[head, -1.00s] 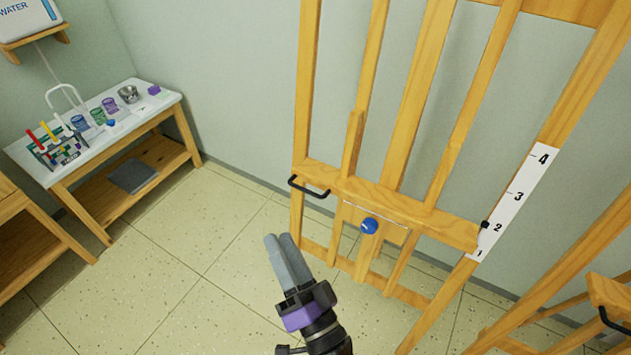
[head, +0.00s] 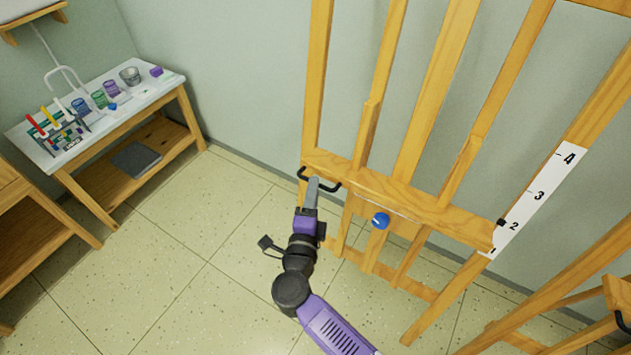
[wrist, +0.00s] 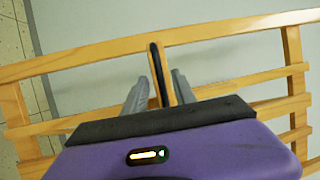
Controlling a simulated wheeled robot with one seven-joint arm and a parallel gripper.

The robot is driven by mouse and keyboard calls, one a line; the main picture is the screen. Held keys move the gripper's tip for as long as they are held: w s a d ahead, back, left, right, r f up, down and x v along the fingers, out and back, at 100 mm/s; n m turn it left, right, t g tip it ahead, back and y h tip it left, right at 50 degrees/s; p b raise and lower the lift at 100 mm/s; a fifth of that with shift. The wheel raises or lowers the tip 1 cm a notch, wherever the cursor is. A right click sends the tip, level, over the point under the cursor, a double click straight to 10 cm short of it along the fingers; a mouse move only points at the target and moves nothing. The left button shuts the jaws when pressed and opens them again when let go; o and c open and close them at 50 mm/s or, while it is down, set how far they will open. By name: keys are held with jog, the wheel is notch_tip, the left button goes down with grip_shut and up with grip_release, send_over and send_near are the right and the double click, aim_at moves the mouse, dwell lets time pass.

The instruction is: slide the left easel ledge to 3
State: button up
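The wooden easel ledge (head: 440,214) is a horizontal bar across the left easel, with a black handle (head: 333,187) at its left end and a blue knob (head: 380,221) below it. A black pointer (head: 502,222) at its right end sits at about 2 on the white scale (head: 540,195). My gripper (head: 313,184) is at the handle. In the wrist view, my gripper (wrist: 159,92) is open, with one grey finger on each side of the black handle (wrist: 156,72). Gaps show between the fingers and the handle; I cannot tell how deep it sits between them.
A table (head: 160,98) with jars, a bowl and a marker rack stands at the far left, with a wooden cabinet (head: 25,235) nearer. Part of another easel (head: 590,295) is at the right. The tiled floor (head: 175,235) between them is clear.

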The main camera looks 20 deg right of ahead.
jog(key=shift+x, duration=1.5)
jog(key=shift+c, duration=0.2)
grip_shut()
